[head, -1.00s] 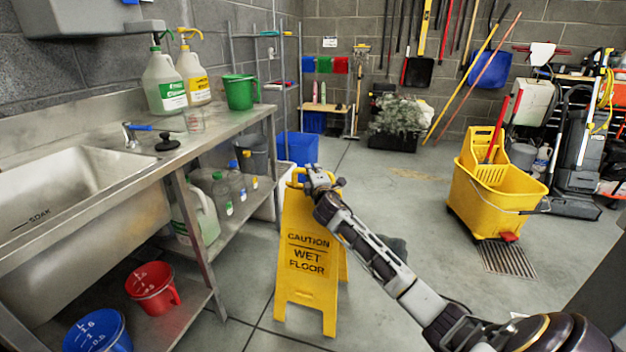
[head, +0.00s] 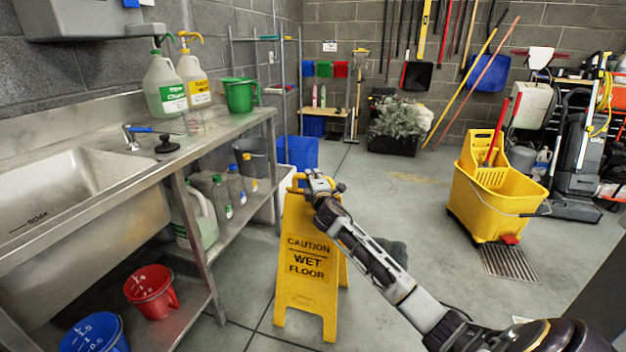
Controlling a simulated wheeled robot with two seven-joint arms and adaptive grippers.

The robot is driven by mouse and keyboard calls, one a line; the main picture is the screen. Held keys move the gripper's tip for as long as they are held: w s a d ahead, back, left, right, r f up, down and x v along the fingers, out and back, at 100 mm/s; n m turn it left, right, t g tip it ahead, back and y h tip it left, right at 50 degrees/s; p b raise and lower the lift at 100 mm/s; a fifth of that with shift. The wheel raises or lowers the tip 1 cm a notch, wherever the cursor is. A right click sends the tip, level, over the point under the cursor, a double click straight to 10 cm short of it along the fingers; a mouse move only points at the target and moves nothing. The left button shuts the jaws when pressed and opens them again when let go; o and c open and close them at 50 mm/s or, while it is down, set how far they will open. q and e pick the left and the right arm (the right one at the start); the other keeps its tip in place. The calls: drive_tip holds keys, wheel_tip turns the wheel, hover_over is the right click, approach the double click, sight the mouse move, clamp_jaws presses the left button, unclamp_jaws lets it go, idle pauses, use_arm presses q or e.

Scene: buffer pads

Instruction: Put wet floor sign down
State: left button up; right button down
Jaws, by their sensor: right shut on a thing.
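The yellow wet floor sign (head: 308,285) stands upright near the middle of the head view, to the right of the steel sink bench. Its legs are spread a little, and its feet appear to be on or just above the floor; I cannot tell which. My right gripper (head: 306,181) is at the top of the sign and is shut on its top handle. The fingertips are partly hidden by the gripper body and the sign. My left gripper is not in view.
The steel sink bench (head: 195,140) with bottles and buckets runs along the left. A yellow mop bucket (head: 490,205) stands at the right beside a floor drain (head: 508,262).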

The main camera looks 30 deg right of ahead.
drive_tip(key=shift+a+f, duration=0.1)
drive_tip(key=shift+f, duration=0.2)
drive_tip(key=shift+f, duration=0.3)
drive_tip(key=c, duration=1.3)
unclamp_jaws()
drive_tip(key=shift+f, duration=0.3)
drive_tip(key=shift+r, duration=0.25)
drive_tip(key=shift+r, duration=0.3)
